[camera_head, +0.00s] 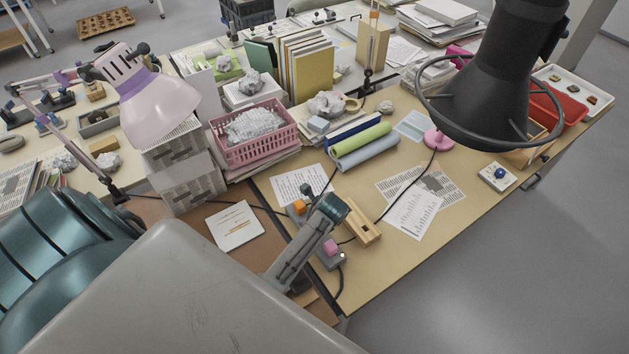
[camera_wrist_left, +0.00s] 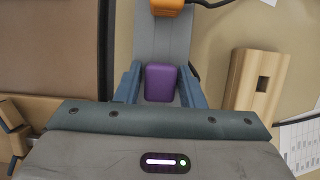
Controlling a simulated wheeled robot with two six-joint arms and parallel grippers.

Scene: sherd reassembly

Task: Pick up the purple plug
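The purple plug (camera_wrist_left: 160,83) stands on the grey power strip (camera_wrist_left: 163,38) in the left wrist view. My left gripper (camera_wrist_left: 160,78) is open, with one blue-grey finger on each side of the plug and a narrow gap at each side. In the head view my left gripper (camera_head: 320,214) reaches over the power strip (camera_head: 339,262) and hides the purple plug. An orange plug (camera_wrist_left: 168,7) is farther along the strip; it also shows in the head view (camera_head: 299,206). A pink plug (camera_head: 330,247) is at the nearer end. My right gripper is not in view.
A wooden block (camera_wrist_left: 258,80) with a square hole lies right of the strip. Black cables run around it. A white booklet (camera_head: 234,226) lies to the left, and printed sheets (camera_head: 414,211) lie to the right. A black lamp (camera_head: 500,85) hangs over the right side.

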